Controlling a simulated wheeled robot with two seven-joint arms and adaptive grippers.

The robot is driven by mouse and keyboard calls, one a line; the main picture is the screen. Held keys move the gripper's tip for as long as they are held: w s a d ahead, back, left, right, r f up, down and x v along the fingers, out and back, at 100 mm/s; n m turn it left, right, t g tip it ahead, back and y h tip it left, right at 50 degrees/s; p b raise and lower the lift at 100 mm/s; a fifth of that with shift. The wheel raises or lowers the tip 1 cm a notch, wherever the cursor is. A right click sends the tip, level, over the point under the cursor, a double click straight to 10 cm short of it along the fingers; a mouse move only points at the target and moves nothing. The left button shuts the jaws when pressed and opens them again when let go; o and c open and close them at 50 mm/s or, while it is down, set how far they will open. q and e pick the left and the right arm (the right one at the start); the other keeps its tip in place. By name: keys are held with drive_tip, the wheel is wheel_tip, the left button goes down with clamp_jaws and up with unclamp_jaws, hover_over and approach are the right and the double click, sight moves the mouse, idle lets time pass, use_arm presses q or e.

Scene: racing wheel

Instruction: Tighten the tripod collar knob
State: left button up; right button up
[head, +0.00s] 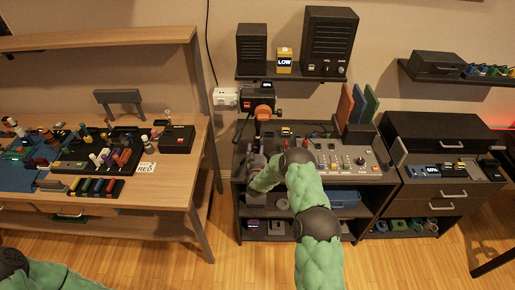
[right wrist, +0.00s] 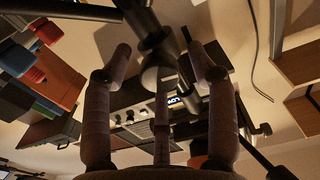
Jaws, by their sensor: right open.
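A camera (head: 258,97) with an orange part (head: 263,113) below it stands on a dark tripod at the back left of the black desk. My right gripper (head: 256,160) is low in front of the tripod, its arm reaching up from below. In the right wrist view the fingers of my right gripper (right wrist: 157,60) are spread apart. A dark tripod rod with a collar-like joint (right wrist: 152,38) passes between and beyond the fingertips. I cannot tell whether they touch it. I cannot clearly make out the knob. The left gripper is out of view; only part of my left arm shows.
The black desk holds a control panel (head: 350,163) and upright folders (head: 360,104). A shelf above carries speakers (head: 331,41) and a yellow LOW box (head: 284,60). A cluttered wooden workbench (head: 130,190) stands left, black drawers (head: 440,195) right. The floor in front is mostly clear.

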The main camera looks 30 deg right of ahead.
drive_tip(key=shift+w+d, duration=0.1)
drive_tip(key=c, duration=1.1)
drive_tip(key=shift+c, duration=0.2)
drive_tip(key=shift+m+b, duration=0.9)
drive_tip(key=shift+b, duration=0.15)
drive_tip(key=m+b, duration=1.2)
drive_tip(key=b, duration=0.1)
drive_tip(key=shift+d, duration=0.15)
drive_tip(key=shift+r+m+b, duration=0.15)
drive_tip(key=shift+m+b, duration=0.85)
drive_tip(key=shift+b, duration=0.1)
